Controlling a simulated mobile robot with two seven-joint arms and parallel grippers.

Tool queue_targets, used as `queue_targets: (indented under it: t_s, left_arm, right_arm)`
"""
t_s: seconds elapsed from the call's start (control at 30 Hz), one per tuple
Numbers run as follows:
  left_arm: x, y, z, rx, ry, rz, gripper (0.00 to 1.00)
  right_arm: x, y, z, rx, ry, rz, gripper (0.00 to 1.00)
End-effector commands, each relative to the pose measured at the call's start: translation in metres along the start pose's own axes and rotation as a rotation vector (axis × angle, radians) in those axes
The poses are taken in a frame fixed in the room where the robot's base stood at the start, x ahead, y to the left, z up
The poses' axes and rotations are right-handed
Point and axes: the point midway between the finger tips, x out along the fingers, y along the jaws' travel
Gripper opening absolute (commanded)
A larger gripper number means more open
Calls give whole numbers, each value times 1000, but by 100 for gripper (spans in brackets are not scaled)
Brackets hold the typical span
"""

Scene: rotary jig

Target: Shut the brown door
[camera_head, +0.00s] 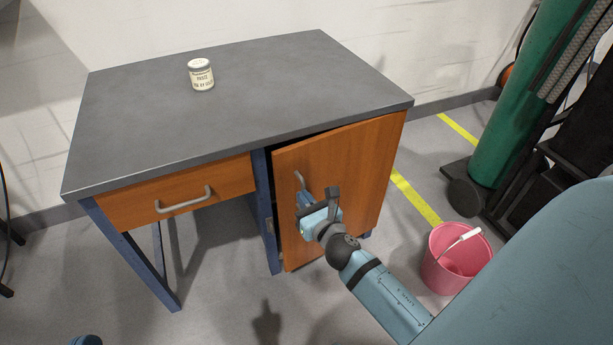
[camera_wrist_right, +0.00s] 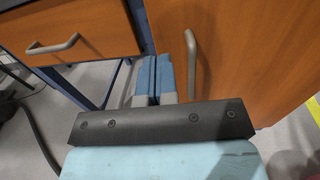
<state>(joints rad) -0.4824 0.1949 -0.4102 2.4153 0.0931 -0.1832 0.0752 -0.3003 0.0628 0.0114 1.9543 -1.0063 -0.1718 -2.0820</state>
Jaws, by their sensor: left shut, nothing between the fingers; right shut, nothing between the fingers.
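The brown door (camera_head: 345,175) is on the right side of the desk and stands slightly ajar, with a dark gap along its top and left edge. Its grey handle (camera_head: 299,180) is near the left edge. My right gripper (camera_head: 304,203) is shut and empty in front of the door, just below the handle. In the right wrist view its blue fingers (camera_wrist_right: 153,78) are together, with the handle (camera_wrist_right: 190,62) just to their right, outside the grip. I cannot tell whether the fingertips touch the door (camera_wrist_right: 235,55). My left gripper's fingers are not seen.
The desk's grey top (camera_head: 240,105) holds a small jar (camera_head: 201,75). A drawer (camera_head: 176,192) sits left of the door. A pink bucket (camera_head: 455,262) stands on the floor to the right, near a green cylinder (camera_head: 522,95). Floor left of my right arm is clear.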

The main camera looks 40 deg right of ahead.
Motion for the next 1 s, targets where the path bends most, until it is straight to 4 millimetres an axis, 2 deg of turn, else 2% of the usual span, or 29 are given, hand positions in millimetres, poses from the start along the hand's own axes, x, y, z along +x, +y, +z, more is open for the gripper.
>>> queue_targets:
  t_s: [0.03,0.2,0.4,0.67,1.0]
  left_arm:
    - [-1,-2,3,3,-18,-8,0]
    - [-1,-6,12,5,-39,-17,0]
    - [0,-5,12,1,-26,-12,0]
    - [2,0,-5,-2,26,2,0]
    - [3,-1,-2,2,24,6,0]
  right_arm:
    - [13,0,3,0,-3,1,0]
    - [50,0,1,2,-2,0,0]
    - [82,0,0,2,-1,0,0]
    - [96,0,0,3,1,0,0]
    - [99,0,0,4,-1,-4,0]
